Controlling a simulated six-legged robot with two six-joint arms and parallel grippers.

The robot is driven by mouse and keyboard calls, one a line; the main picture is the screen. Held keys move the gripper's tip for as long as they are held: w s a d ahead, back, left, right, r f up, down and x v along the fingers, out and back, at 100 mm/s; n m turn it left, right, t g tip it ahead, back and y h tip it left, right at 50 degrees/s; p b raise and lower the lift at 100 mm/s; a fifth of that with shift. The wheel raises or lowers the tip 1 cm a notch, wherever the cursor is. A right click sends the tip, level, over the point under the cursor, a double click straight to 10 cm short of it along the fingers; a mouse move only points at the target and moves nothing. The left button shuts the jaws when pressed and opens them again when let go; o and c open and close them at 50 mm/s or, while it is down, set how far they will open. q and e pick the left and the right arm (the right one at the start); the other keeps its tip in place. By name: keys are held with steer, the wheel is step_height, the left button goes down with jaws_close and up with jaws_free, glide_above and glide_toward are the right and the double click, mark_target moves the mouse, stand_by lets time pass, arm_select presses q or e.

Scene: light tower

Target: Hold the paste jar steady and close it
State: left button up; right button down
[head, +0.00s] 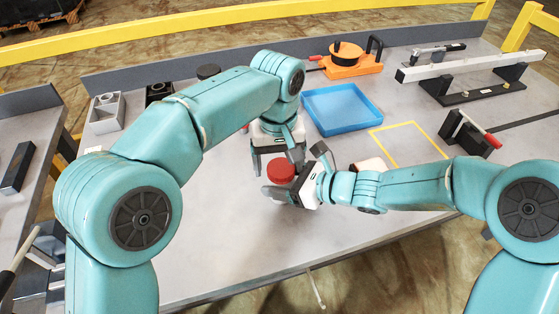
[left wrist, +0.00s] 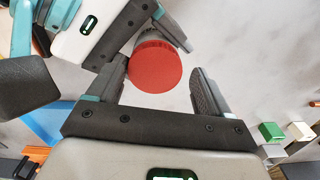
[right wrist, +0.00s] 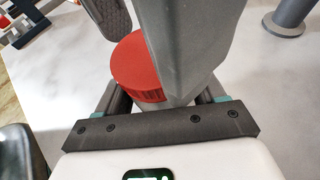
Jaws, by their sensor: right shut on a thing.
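The red lid (head: 281,169) sits on top of the paste jar, whose grey body (left wrist: 155,36) shows only in part behind it in the left wrist view. Whether the lid is tight cannot be told. My right gripper (head: 282,188) is shut on the jar body from the right side, below the lid. My left gripper (head: 278,158) points down from above with its fingers open. In the right wrist view a large grey finger partly hides the red lid (right wrist: 137,66).
A blue tray (head: 342,109) and a yellow outlined square (head: 412,147) lie behind the grippers. An orange base with a black spool (head: 350,60) stands farther back. A grey block (head: 106,112) is at left. The table's front middle is clear.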

arm_select(q)
steer(key=shift+d, duration=0.25)
arm_select(e)
steer(key=shift+s+a+r, duration=0.1)
steer(key=shift+a, duration=0.1)
arm_select(q)
steer(key=shift+r, duration=0.1)
steer(key=shift+r, duration=0.4)
step_height(320, 180, up, 2)
steer(key=shift+r, duration=0.8)
steer(key=shift+a, duration=0.1)
arm_select(e)
steer(key=shift+d, duration=0.1)
arm_select(q)
steer(key=shift+c, duration=0.3)
step_height(320, 180, up, 4)
steer(key=n, duration=0.6)
steer(key=shift+f+n, duration=0.25)
steer(key=shift+n, duration=0.05)
